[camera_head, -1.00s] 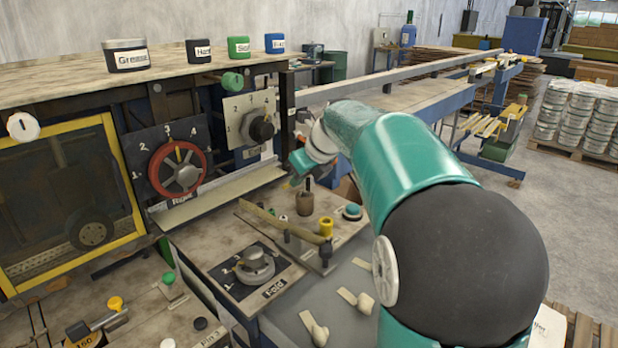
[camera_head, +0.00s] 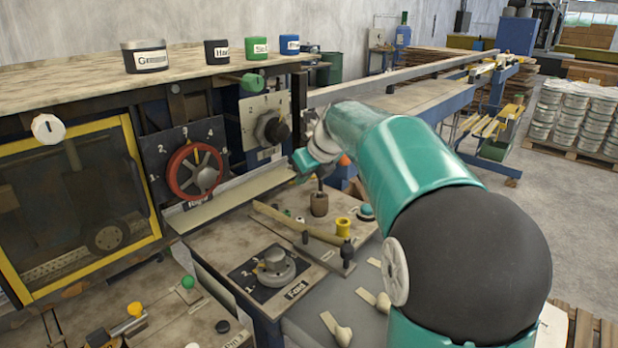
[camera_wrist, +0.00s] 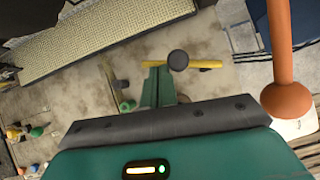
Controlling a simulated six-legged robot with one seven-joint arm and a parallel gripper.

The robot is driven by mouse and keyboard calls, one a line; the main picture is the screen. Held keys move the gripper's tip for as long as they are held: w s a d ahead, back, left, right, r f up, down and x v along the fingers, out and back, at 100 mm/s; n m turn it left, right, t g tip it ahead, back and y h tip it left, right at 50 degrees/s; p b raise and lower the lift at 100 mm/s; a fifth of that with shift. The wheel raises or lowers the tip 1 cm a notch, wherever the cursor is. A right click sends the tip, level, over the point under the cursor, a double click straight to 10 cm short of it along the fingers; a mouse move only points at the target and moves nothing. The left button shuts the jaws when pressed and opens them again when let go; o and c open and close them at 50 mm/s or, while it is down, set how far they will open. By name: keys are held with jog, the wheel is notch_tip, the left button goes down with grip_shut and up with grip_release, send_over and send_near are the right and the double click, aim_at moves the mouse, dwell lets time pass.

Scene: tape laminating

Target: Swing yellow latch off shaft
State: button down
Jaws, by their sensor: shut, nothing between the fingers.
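The yellow latch (camera_head: 297,224) is a long, thin mustard bar over the wooden panel in the head view. Its right end is by a dark upright post (camera_head: 347,253) and a bright yellow cylinder (camera_head: 343,227). In the wrist view a yellow bar (camera_wrist: 207,65), seemingly the latch, lies crosswise beside a round dark knob (camera_wrist: 178,60). My gripper (camera_wrist: 160,84) is shut and empty, its fingers close to the bar; I cannot tell if they touch. In the head view my gripper (camera_head: 304,160) is small and partly hidden by my arm. Whether the latch still sits on the shaft is unclear.
A red dial (camera_head: 195,171) and a grey dial (camera_head: 272,128) stand on the machine behind. An orange-brown rod (camera_wrist: 285,60) rises at the wrist view's right.

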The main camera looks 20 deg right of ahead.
jog(key=shift+w+a, duration=0.2)
jog(key=shift+w, duration=0.35)
jog(key=shift+w+a, duration=0.2)
jog(key=shift+w, duration=0.5)
